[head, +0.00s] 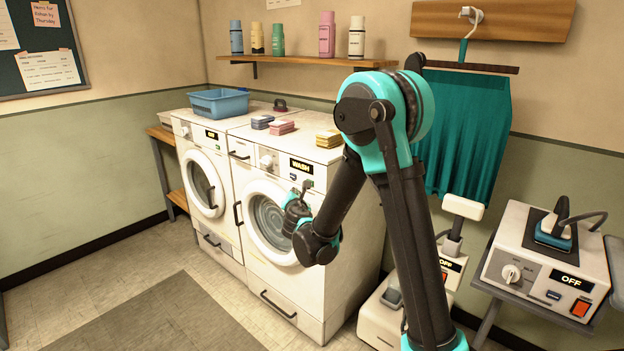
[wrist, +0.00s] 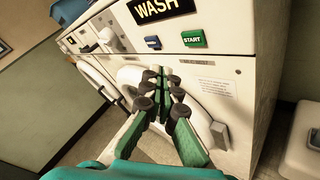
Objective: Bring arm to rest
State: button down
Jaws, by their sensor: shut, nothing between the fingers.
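My gripper (wrist: 165,95) is shut and empty in the wrist view, its fingertips together in front of the washer's round door. In the head view my gripper (head: 298,198) hangs in front of the same door, at the end of my bent arm. The washer (head: 320,292) has a display reading WASH, and its door looks closed. In the wrist view the green START button (wrist: 195,39) is above and beyond the fingertips. I cannot tell whether the fingers touch the door.
A second white machine (head: 183,142) stands at the left, with a blue basin (head: 219,104) on top. A teal garment (head: 460,130) hangs on the wall. Floor (head: 130,285) is clear at the front left.

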jog(key=s+d+f+m+g+h, duration=0.1)
jog(key=s+d+m+g+h, duration=0.1)
jog(key=s+d+m, duration=0.45)
jog(key=s+d+f+m+g+h, duration=0.1)
jog(key=d+m, duration=0.3)
jog(key=d, duration=0.5)
jog(key=s+d+f+m+g+h, duration=0.1)
jog(key=s+d+m+g+h, duration=0.15)
jog(key=d+m, duration=0.4)
jog(key=s+d+f+m+g+y, duration=0.1)
jog(key=s+d+f+m+g, duration=0.1)
jog(key=s, duration=0.6)
jog(key=s+d+f+m+g+y, duration=0.1)
jog(key=s+d+f+m+g, duration=0.1)
jog(key=s+m, duration=0.4)
jog(key=s+d+f+m+g+y, duration=0.1)
jog(key=s+d+f+m+g, duration=0.1)
jog(key=s, duration=1)
notch_tip(320, 180, down, 3)
jog(key=d+m, duration=0.1)
jog(key=m, duration=0.1)
jog(key=shift+d+r+m, duration=0.15)
jog(key=shift+r+m, duration=0.05)
jog(key=shift+m, duration=0.2)
jog(key=shift+y, duration=0.25)
dwell(2.2)
